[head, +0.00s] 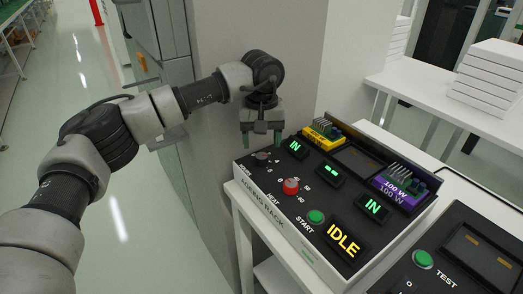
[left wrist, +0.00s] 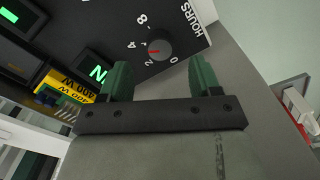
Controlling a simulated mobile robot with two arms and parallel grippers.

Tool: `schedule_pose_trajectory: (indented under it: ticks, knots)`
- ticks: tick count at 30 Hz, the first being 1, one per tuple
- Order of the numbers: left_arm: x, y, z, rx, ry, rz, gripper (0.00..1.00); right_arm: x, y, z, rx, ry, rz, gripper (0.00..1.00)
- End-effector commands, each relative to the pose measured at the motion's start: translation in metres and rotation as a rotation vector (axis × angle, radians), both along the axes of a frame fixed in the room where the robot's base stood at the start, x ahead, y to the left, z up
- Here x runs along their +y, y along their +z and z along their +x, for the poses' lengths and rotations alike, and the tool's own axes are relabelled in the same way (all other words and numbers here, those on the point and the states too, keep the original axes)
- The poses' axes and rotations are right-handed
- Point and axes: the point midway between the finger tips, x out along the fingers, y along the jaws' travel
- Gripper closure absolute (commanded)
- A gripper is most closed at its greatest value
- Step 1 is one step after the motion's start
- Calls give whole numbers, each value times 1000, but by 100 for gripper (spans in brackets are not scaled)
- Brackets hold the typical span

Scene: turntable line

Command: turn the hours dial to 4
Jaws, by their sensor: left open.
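The hours dial (head: 261,156) is a small dark grey knob at the far left corner of the black aging rack panel (head: 300,238). In the left wrist view the dial (left wrist: 160,47) shows a red mark pointing left and slightly down, seemingly between the 2 and the 4; the exact reading is unclear. My left gripper (head: 262,142) is open above the dial, green fingers pointing down. In the left wrist view the gripper (left wrist: 161,76) has the dial lying beyond and between its spread fingers, apart from both. My right gripper is out of view.
A red heat knob (head: 291,187), green start button (head: 316,216) and yellow IDLE display (head: 343,239) share the panel. A yellow module (head: 323,133) and a purple 100 W module (head: 398,188) sit at the back. A grey pillar (head: 220,150) stands close behind the gripper.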

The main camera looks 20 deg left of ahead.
Motion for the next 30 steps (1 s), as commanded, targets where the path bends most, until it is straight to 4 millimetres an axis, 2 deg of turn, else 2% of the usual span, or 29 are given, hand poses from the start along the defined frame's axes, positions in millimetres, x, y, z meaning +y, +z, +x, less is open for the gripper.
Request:
schedule_pose_trajectory:
  ticks: [3, 10, 15, 30]
  knots:
    - [0, 26, 0, -4, -1, -2, 37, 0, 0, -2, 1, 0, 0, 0]
    - [0, 57, 0, -1, 0, -1, 37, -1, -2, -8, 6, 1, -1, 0]
    - [0, 63, 0, 1, 0, 0, 37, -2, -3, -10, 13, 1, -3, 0]
    - [0, 62, 0, 1, 0, 0, 37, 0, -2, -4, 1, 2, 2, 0]
